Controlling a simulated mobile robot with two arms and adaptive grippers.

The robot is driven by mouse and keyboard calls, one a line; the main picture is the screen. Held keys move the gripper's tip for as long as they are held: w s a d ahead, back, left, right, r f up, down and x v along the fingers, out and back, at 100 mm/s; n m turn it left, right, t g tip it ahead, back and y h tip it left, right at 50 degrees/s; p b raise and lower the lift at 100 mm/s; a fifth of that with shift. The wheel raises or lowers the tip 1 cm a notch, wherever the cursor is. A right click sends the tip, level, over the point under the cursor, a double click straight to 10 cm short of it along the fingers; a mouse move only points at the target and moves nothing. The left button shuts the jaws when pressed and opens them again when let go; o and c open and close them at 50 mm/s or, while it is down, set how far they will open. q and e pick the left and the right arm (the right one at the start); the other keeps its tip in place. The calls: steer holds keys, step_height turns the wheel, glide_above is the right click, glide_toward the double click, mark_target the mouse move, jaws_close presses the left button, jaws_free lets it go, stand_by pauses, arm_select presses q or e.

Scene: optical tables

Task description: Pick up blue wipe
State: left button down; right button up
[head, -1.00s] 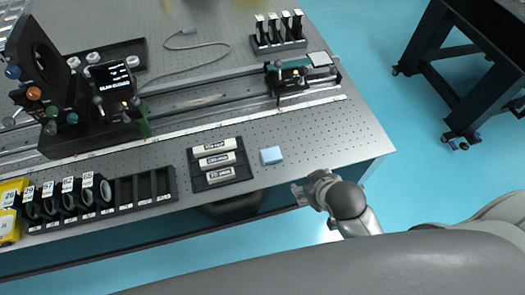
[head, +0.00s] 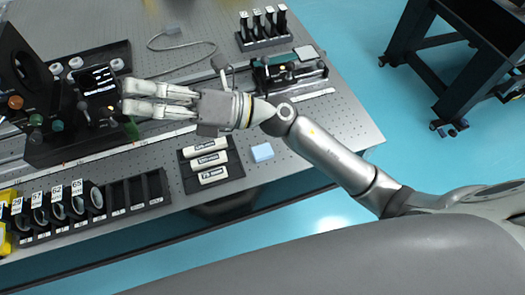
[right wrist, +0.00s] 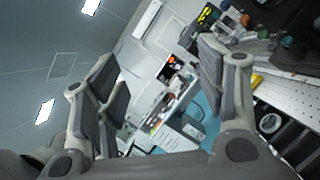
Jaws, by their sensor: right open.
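The blue wipe (head: 262,152) is a small light-blue block lying on the optical table (head: 330,128) near its front right edge, just right of a black tray. My right gripper (head: 128,99) is stretched over the table, pointing left, with its fingertips near the black display unit, up and left of the wipe. It is open and empty. In the right wrist view its fingers (right wrist: 160,90) stand wide apart with nothing between them, and the wipe does not show there. My left gripper is not in view.
The black tray (head: 185,175) holds several white cylinders. A rack (head: 130,193) with dark round optics stands at the front left. A rail with mounts (head: 290,72) crosses behind. A holder (head: 264,40) with upright pieces stands at the back.

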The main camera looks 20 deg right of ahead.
steer(key=s+a+f+n+g+h, duration=0.2)
steer(key=s+f+n+g+h, duration=0.15)
steer(key=f+n+g, duration=0.3)
steer(key=n+t+h, duration=0.1)
steer(key=n+h, duration=0.5)
steer(key=h, duration=1.2)
glide_above(264, 150)
step_height(264, 150, down, 16)
steer(key=shift+y, duration=0.25)
steer(key=f, duration=0.3)
steer(key=f+p, duration=0.1)
steer(key=shift+a+f, duration=0.15)
steer(key=shift+a, duration=0.15)
steer(key=f, duration=0.1)
steer(key=f+p, duration=0.1)
steer(key=f, duration=0.1)
steer(key=f+p, duration=0.1)
steer(key=shift+s+d+f, duration=0.1)
steer(key=shift+d+f, duration=0.15)
steer(key=shift+f, duration=0.5)
steer(key=c, duration=0.8)
